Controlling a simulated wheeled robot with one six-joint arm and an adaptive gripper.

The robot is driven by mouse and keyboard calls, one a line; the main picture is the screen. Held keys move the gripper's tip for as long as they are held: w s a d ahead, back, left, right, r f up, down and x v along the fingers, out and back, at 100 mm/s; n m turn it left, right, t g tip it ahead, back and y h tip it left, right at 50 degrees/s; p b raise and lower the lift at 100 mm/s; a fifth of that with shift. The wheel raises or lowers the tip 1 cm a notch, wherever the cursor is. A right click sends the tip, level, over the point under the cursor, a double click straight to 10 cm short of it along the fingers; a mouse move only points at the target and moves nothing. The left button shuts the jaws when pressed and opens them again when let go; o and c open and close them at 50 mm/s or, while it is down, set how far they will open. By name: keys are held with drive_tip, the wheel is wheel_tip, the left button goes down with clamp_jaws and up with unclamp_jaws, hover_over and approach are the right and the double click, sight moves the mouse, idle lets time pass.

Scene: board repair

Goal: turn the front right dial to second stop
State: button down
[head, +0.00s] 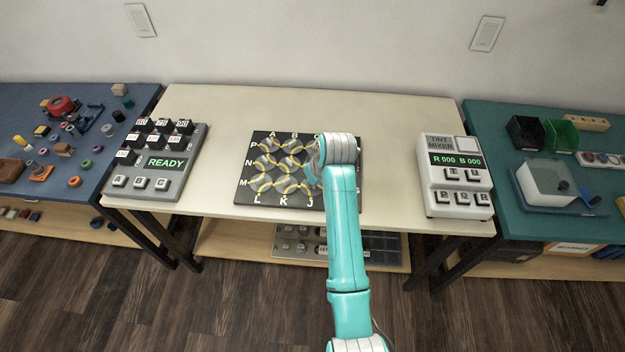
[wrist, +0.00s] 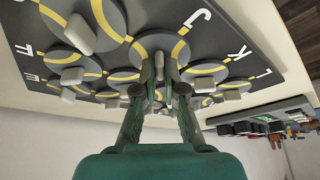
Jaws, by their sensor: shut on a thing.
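The dark board (head: 243,196) on the table carries rows of round grey dials with yellow arcs and pale bar knobs. In the wrist view, the front right corner dial (wrist: 108,14) and its upright knob (wrist: 79,34) stand clear of my fingers. My gripper (head: 314,172) points down at the board's front row. In the wrist view, my gripper (wrist: 161,68) is shut on the knob of the dial (wrist: 143,44) beside the letter J, one place along from that corner. The gripped knob is mostly hidden. My arm hides the board's right part in the head view.
A grey keypad box reading READY (head: 152,182) stands at the table's left. A white tint mixer (head: 455,210) stands at the right. Bare tabletop (head: 390,125) lies between board and mixer. A blue bench (head: 30,107) and a green bench (head: 520,225) flank the table.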

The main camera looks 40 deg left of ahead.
drive_tip(key=shift+n+g, duration=0.3)
drive_tip(key=shift+n, duration=0.3)
drive_tip(key=c, duration=1.3)
unclamp_jaws()
drive_tip(key=shift+o, duration=0.2)
drive_tip(key=v, duration=1.2)
drive_tip(key=shift+d+f, duration=0.1)
